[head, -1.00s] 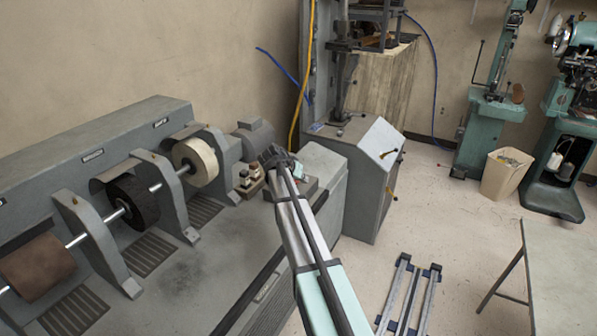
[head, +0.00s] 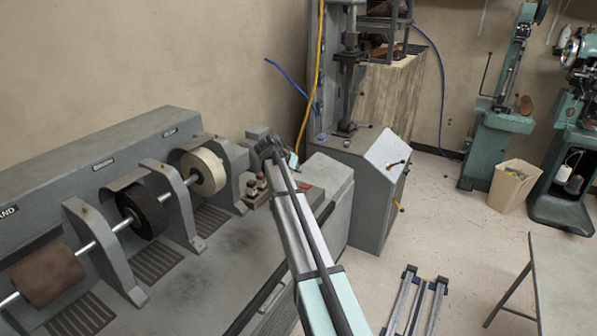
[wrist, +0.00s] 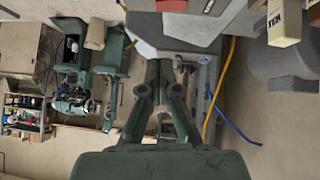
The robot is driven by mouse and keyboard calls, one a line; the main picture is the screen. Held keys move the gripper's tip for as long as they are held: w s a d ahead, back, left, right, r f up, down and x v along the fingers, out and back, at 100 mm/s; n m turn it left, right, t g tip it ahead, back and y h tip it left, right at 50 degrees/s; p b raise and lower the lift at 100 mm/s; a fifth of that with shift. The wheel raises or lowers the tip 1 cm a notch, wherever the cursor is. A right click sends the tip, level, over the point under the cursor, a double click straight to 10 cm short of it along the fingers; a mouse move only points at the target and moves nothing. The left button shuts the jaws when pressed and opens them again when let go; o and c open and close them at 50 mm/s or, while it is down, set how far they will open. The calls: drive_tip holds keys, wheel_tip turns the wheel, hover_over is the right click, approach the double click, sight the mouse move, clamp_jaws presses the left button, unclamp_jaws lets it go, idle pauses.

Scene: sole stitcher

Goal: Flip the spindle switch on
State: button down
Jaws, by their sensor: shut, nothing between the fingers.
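I cannot make out a spindle switch for certain. A red part (head: 305,186) shows on a dark grey box right of my arm, at the far end of the grey finishing machine (head: 195,255). A red part (wrist: 172,5) on a dark surface also shows at the top edge of the wrist view. My gripper (wrist: 168,66) is shut and empty, with its fingers pointing toward that edge and apart from the red part. In the head view my arm reaches over the machine's far end, and its own links hide the fingertips.
The machine's spindle carries a pale wheel (head: 204,171), a black brush (head: 142,211) and a brown drum (head: 42,274). A grey cabinet (head: 365,195) stands behind.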

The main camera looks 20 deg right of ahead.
drive_tip(key=p, duration=0.3)
hover_over(310, 185)
drive_tip(key=s+a, duration=0.1)
drive_tip(key=a, duration=0.1)
drive_tip(key=f, duration=0.5)
drive_tip(key=shift+a+f, duration=0.2)
drive_tip(key=shift+f, duration=0.05)
drive_tip(key=shift+s+f+p, duration=0.2)
drive_tip(key=shift+f+p, duration=0.1)
drive_tip(key=shift+f, duration=0.85)
drive_tip(key=shift+d+f, duration=0.1)
drive_tip(key=shift+f, duration=0.85)
drive_tip(key=shift+s, duration=0.1)
